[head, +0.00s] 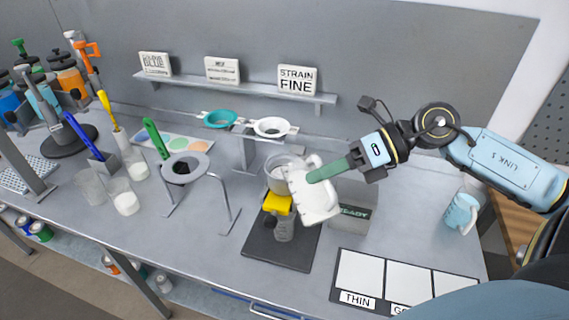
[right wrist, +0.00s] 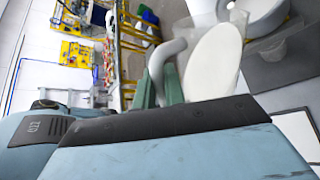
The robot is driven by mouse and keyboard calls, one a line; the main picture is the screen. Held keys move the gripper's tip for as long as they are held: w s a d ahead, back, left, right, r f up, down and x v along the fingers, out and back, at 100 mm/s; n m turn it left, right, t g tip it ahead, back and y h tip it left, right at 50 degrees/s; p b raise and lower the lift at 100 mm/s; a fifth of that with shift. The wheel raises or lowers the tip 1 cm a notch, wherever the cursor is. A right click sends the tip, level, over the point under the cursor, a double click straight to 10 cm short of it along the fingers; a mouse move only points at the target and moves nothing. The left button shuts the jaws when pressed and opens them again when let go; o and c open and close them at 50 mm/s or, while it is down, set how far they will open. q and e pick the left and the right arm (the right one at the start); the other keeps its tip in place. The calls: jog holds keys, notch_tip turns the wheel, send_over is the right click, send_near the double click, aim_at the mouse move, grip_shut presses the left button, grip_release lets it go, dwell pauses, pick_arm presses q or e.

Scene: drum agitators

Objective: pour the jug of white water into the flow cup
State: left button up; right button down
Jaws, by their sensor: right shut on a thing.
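A white jug (head: 318,200) is held tilted above the dark mat (head: 250,248), next to the flow cup (head: 275,182). The flow cup is a pale round cup above a yellow block (head: 278,204), with a clear beaker (head: 284,230) beneath. My right gripper (head: 328,172) has its green fingers shut on the jug's handle side. In the right wrist view, the jug (right wrist: 213,62) shows as a white oval beside its grey handle, between the fingers. The jug partly covers the flow cup's right side. I cannot make out a stream of liquid. My left gripper is not in view.
Teal (head: 220,119) and white (head: 272,127) strainers rest behind. Glass beakers (head: 124,200) stand at the left. A light blue mug (head: 461,214) stands at the right, and a white-panelled card (head: 408,275) lies in front.

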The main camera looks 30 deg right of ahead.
jog(key=shift+s+a+r, duration=0.1)
jog(key=shift+s+r, duration=0.05)
jog(key=shift+s, duration=0.1)
jog(key=shift+w+f, duration=0.15)
jog(key=shift+f, duration=0.15)
jog(key=s+f+n+t+y+b, duration=0.2)
jog(key=s+f+n+t+b, duration=0.3)
jog(key=f+b, duration=0.6)
jog(key=shift+s+a+f+n+y+b, duration=0.3)
jog(key=shift+s+n+b, duration=1.1)
jog(key=shift+b, duration=1.5)
jog(key=shift+s+r+m, duration=0.15)
jog(key=shift+s+m, duration=0.15)
jog(key=shift+w, duration=0.1)
